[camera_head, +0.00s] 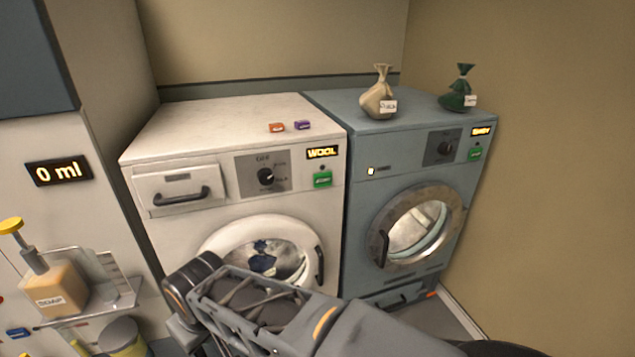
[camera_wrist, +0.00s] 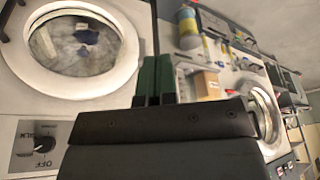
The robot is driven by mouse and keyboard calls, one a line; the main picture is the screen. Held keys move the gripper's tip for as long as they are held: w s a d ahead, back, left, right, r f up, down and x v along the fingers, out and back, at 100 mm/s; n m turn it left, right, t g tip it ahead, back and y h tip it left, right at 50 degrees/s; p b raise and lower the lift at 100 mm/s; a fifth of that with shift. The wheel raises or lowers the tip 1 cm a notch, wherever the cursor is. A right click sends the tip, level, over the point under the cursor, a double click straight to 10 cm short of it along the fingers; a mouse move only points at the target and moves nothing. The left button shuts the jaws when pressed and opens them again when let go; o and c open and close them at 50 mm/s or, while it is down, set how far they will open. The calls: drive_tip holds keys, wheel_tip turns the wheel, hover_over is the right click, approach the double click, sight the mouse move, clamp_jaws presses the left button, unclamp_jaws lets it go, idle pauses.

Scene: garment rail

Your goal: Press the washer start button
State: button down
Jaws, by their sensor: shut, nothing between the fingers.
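The white washer (camera_head: 220,215) stands at the left in the head view. Its green start button (camera_head: 322,179) is on the front panel, right of the dial (camera_head: 266,176) and below the lit WOOL display (camera_head: 321,153). The round door (camera_head: 262,255) looks shut, with cloth inside. In the wrist view the washer door (camera_wrist: 80,45) and the dial (camera_wrist: 42,143) appear upside down; the start button does not show there. My gripper (camera_wrist: 155,72) is shut and empty in the wrist view, apart from the button. My arm crosses the lower head view, and the fingers cannot be made out there.
A blue-grey dryer (camera_head: 360,230) stands right of the washer, with its own green button (camera_head: 475,153). Two small boxes (camera_head: 277,127) (camera_head: 302,125) lie on the washer. Two tied bags (camera_head: 379,95) (camera_head: 459,92) stand on the dryer. A soap dispenser (camera_head: 55,290) is at left.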

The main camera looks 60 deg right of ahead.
sight(326, 185)
drive_tip(key=w+d+m+t+h+b, duration=0.1)
drive_tip(key=w+d+m+t+b, duration=0.3)
drive_tip(key=w+d, duration=0.55)
drive_tip(key=w+d+r+m+t+h+b, duration=0.1)
drive_tip(key=w+d+m+t+h, duration=0.2)
drive_tip(key=d, duration=0.5)
drive_tip(key=w+d+m+t+h, duration=0.1)
drive_tip(key=w+d+m+h, duration=0.3)
drive_tip(key=d, duration=0.4)
drive_tip(key=s+d+m+g+h+b, duration=0.1)
drive_tip(key=s+d+m+g+h, duration=0.3)
drive_tip(key=d, duration=0.6)
drive_tip(key=s+d+r+m+g+h+b, duration=0.1)
drive_tip(key=s+d+m+g+h, duration=0.3)
drive_tip(key=s+d+m+h, duration=0.3)
drive_tip(key=s+d+m, duration=0.1)
drive_tip(key=s+d, duration=0.3)
drive_tip(key=shift+s+m+g+b, duration=0.25)
drive_tip(key=shift+m+g+b, duration=0.15)
drive_tip(key=shift+w+d, duration=0.1)
drive_tip(key=shift+w+d+p, duration=0.4)
drive_tip(key=shift+w+d, duration=0.45)
drive_tip(key=shift+w, duration=0.3)
drive_tip(key=shift+w+d+p, duration=0.35)
drive_tip(key=shift+w+d, duration=0.5)
drive_tip(key=shift+w, duration=0.35)
drive_tip(key=shift+w+d+p, duration=0.4)
drive_tip(key=shift+w+d, duration=0.45)
drive_tip(key=shift+w, duration=0.3)
